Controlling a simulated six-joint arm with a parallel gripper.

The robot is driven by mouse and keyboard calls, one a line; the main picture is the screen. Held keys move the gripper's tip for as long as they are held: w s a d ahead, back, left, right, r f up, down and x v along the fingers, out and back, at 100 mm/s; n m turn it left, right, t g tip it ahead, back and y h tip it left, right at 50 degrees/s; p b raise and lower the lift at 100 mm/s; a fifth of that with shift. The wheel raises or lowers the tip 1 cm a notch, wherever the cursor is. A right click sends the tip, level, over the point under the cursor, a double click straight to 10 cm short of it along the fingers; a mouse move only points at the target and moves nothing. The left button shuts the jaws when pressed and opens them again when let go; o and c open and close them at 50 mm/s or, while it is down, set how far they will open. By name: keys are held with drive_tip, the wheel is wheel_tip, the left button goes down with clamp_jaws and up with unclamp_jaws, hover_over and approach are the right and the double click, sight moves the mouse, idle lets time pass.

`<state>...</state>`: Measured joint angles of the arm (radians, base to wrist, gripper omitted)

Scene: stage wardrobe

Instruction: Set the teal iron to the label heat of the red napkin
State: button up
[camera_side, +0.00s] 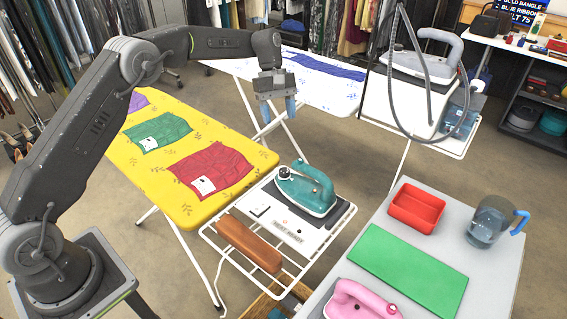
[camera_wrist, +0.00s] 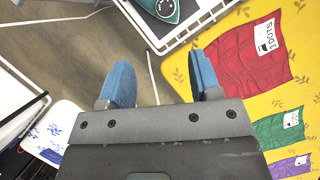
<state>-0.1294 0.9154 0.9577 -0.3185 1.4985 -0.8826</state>
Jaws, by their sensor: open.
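The red napkin (camera_side: 212,171) lies flat on the yellow ironing board. It also shows in the wrist view (camera_wrist: 250,55), where its white label (camera_wrist: 267,36) reads "3 DOTS". The teal iron (camera_side: 305,188) rests on a white wire-framed stand at the board's right end. A round dial shows on the iron's tip in the side view; its setting is too small to read. In the wrist view only part of the iron (camera_wrist: 162,10) shows, at the top edge. My gripper (camera_side: 280,108) is open and empty, its blue fingers (camera_wrist: 160,85) spread, in the air above and behind the iron.
A green napkin (camera_side: 158,132) and a purple one lie on the yellow board (camera_side: 258,160). A brown roll (camera_side: 249,244) lies on the stand. A pink iron (camera_side: 360,301), green mat (camera_side: 408,270), red tray (camera_side: 418,207) and water jug (camera_side: 487,222) occupy the right table. A grey steam iron stands behind.

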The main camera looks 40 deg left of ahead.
sight(284, 170)
drive_tip(key=s+d+f, duration=0.1)
drive_tip(key=f, duration=0.3)
drive_tip(key=s+d+f+n, duration=0.1)
drive_tip(key=d+f, duration=0.1)
drive_tip(key=f, duration=0.2)
drive_tip(key=s+d+f+n, duration=0.1)
drive_tip(key=f, duration=0.4)
drive_tip(key=shift+s+d+f+t, duration=0.1)
drive_tip(key=shift+s+d+t, duration=0.1)
drive_tip(key=shift+d+t, duration=0.1)
drive_tip(key=shift+a, duration=0.1)
drive_tip(key=c, duration=0.9)
